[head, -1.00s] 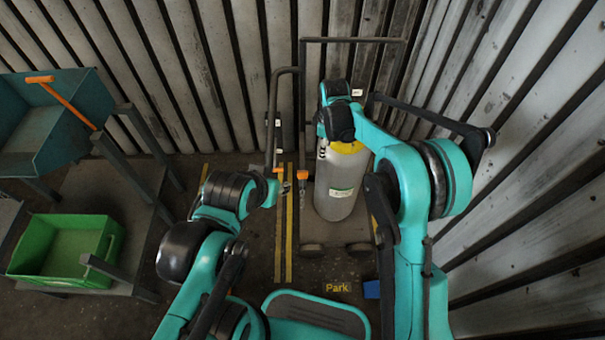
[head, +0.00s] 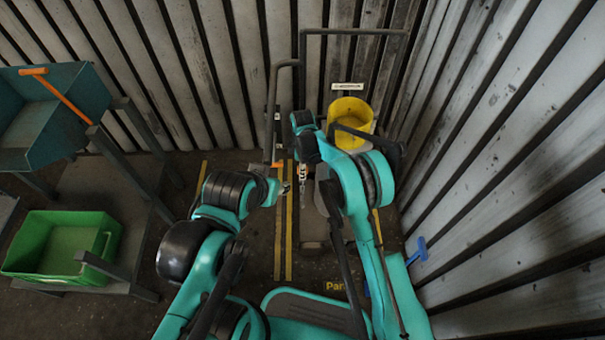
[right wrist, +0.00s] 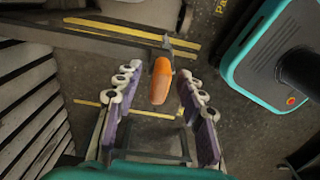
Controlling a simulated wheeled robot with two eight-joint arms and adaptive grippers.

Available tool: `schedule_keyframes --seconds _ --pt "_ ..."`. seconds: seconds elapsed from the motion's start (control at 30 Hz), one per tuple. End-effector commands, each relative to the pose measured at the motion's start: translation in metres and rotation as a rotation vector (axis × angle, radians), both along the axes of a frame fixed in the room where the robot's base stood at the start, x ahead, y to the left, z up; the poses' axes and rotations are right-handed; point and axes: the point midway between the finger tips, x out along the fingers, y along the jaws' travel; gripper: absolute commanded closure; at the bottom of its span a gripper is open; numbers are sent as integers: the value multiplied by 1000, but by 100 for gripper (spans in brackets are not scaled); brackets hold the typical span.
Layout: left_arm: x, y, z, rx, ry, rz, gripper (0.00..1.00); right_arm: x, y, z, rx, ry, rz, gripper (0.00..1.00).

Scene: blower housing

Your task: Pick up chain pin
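An orange handle (right wrist: 161,82), which I take to be the chain pin, shows in the right wrist view on a dark grey bar. My right gripper (right wrist: 160,105) is open, with one finger on each side of the handle and gaps on both sides.
A tall cart frame (head: 355,32) stands against the corrugated wall. A green bin (head: 100,263) and blue-grey tray (head: 45,135) stand left.

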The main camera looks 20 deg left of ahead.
Motion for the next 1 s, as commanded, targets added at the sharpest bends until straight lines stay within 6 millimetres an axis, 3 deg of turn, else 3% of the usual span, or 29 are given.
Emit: schedule_keyframes --seconds 0.23,0.4,0.77,1.0 --pt "0 0 -1 0 0 0 60 0 0 -4 0 0 -1 60" --pt "0 0 -1 0 0 0 60 0 0 -4 0 0 -1 100" --pt "0 0 -1 0 0 0 60 0 0 -3 0 0 -1 100" --pt "0 0 10 0 0 0 60 0 0 18 0 0 -1 100"
